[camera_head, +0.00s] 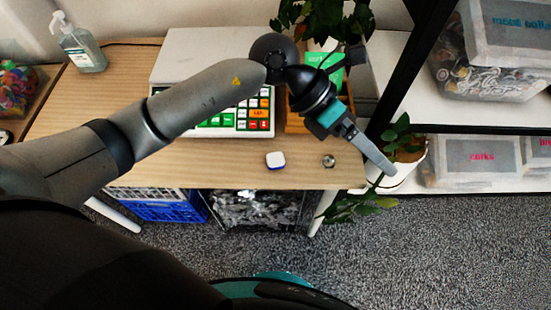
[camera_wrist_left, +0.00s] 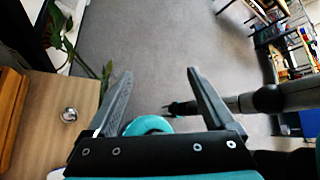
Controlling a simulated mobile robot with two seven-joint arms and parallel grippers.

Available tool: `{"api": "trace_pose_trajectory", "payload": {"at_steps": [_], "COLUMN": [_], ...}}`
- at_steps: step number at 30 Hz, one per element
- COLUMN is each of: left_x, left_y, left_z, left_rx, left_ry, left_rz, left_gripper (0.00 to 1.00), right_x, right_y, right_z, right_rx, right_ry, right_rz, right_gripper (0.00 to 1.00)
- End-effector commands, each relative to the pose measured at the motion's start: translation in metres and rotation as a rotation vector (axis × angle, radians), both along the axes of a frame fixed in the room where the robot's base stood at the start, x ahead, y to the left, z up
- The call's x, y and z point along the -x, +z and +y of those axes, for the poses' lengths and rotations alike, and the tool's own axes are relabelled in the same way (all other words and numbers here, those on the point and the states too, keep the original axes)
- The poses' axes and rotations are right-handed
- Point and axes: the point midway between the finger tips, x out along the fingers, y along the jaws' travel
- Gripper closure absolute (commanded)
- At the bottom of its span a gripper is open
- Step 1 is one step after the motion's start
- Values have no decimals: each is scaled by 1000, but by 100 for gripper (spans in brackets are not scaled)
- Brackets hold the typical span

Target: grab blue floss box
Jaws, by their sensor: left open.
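My left gripper (camera_head: 386,168) is open and empty, to the right of the box, past the table's right front corner. Its two fingers also show spread in the left wrist view (camera_wrist_left: 160,80), over the carpet. The box is not visible in the left wrist view.
A small metal object (camera_head: 328,160) lies right of the box. A green-and-white keypad (camera_head: 228,122) and a wooden holder (camera_head: 296,122) stand behind. A potted plant (camera_head: 404,160) and black shelf frame (camera_head: 400,70) are close to my left gripper. Table front is otherwise clear.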

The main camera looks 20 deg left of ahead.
Motion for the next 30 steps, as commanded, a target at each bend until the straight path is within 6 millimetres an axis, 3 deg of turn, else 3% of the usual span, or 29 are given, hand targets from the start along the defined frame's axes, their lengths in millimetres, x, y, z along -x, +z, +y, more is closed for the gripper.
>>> {"api": "trace_pose_trajectory", "payload": {"at_steps": [3, 5, 9, 12, 17, 30], "left_x": [-18, -28, -46, -54, -57, -56], "left_y": [-36, -47, -55, -54, -61, -144], "left_z": [55, 85, 143, 170, 185, 185], "left_rx": [-336, -486, -761, -879, -950, -947], "left_ry": [-66, -83, -90, -85, -80, -81], "left_rz": [-94, -123, -159, -166, -165, -165], "left_gripper": [12, 12, 12, 12, 12, 12], "right_x": [0, 0, 0, 0, 0, 0], "right_y": [-1, -1, -1, -1, -3, -19], "right_z": [0, 0, 0, 0, 0, 0], "right_rx": [0, 0, 0, 0, 0, 0], "right_ry": [0, 0, 0, 0, 0, 0], "right_rz": [0, 0, 0, 0, 1, 0], "right_gripper": [50, 50, 50, 50, 50, 50]}}
